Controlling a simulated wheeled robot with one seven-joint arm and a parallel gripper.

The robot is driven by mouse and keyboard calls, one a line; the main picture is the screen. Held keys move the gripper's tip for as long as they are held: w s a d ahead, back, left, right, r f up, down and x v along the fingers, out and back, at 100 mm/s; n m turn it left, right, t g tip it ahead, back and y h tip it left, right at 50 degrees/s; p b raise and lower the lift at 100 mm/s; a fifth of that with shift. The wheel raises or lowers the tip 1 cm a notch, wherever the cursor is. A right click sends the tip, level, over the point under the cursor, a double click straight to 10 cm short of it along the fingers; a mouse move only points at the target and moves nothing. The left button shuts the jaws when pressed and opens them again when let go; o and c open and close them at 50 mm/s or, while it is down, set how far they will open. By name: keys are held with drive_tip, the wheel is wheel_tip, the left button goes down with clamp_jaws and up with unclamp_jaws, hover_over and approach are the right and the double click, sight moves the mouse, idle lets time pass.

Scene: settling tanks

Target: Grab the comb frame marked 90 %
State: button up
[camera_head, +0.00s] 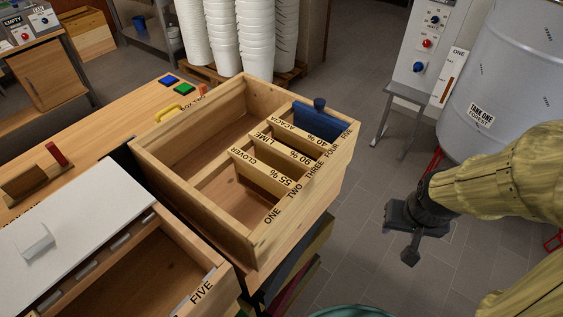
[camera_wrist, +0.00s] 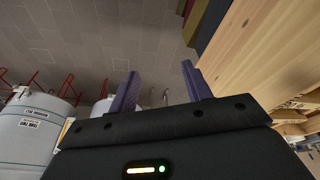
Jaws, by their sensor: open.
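A wooden hive box (camera_head: 190,184) stands open in the middle of the head view. Several slots along its right rim are labelled ONE to FIVE. The comb frame marked LIME 90 % (camera_head: 285,150) sits in it, between the frame marked CLOVER 55 % (camera_head: 263,170) and the frame marked ACACIA 40 % (camera_head: 303,131). My gripper (camera_head: 409,246) is to the right of the box, over the floor, apart from the frames. In the wrist view its two purple fingers (camera_wrist: 159,88) are spread with nothing between them.
A blue piece with a knob (camera_head: 317,122) stands at the box's far right end. A second open box (camera_head: 150,262) with a white lid (camera_head: 75,235) is at lower left. A metal tank (camera_head: 500,85) and a small grey stand (camera_head: 407,95) are at right. Floor between is clear.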

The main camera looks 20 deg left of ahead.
drive_tip(key=w+n+t, duration=0.3)
drive_tip(key=w, duration=0.4)
drive_tip(key=n+g+y+p, duration=0.1)
drive_tip(key=n+y, duration=0.9)
drive_tip(key=y, duration=0.3)
approach(299, 156)
wheel_tip(299, 156, up, 3)
drive_tip(key=s+d, duration=0.1)
drive_tip(key=d, duration=0.1)
drive_tip(key=shift+s+a+r, duration=0.1)
drive_tip(key=shift+a+r, duration=0.05)
drive_tip(key=shift+r, duration=0.05)
drive_tip(key=x, duration=1.1)
drive_tip(key=shift+a+f+p, duration=0.2)
drive_tip(key=shift+p, duration=0.2)
drive_tip(key=shift+w+a+f, duration=0.15)
drive_tip(key=shift+w+a, duration=0.05)
drive_tip(key=shift+w, duration=0.1)
